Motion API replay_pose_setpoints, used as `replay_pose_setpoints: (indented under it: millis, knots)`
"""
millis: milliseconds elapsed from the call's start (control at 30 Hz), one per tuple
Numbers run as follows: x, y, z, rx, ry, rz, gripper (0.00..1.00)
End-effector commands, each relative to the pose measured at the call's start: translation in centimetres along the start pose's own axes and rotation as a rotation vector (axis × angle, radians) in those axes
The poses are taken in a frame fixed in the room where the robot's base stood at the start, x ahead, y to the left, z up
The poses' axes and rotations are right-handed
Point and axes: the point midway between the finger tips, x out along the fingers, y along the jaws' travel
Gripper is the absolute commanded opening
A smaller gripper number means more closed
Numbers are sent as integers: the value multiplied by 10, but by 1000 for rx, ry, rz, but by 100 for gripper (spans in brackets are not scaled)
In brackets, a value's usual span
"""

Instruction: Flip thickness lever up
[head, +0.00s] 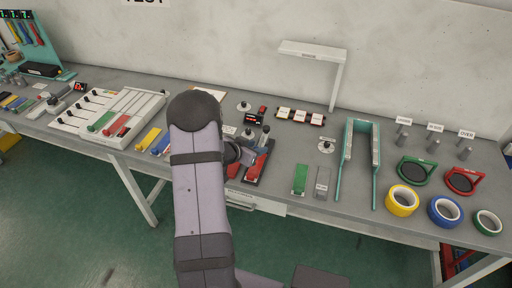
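My gripper (246,153) is partly hidden behind my own arm, in the middle of the head view. It is at the left side of a small red device on a dark base (256,169). A short grey upright piece (265,135) stands at the back of this device and may be the thickness lever; its label cannot be read. Whether my gripper touches the device cannot be told. My fingers are too small and covered to show whether they are open or shut.
A white slider panel (110,117) lies to the left. Green and grey blocks (321,184), a teal frame (374,131) and yellow, blue and green tape rolls (403,200) are to the right. A small red and black display (254,118) stands behind the device. A white post (337,86) rises at the back.

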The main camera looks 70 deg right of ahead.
Motion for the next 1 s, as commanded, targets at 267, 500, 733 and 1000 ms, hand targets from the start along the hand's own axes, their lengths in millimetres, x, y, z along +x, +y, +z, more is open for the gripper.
replay_pose_setpoints:
  millis: [267,500,733,1000]
  knots:
    - [-26,-1,0,0,2,-4,35]
    - [-55,-1,-1,1,4,-2,35]
    - [-70,0,-2,3,4,0,35]
    - [-71,0,-2,2,3,1,35]
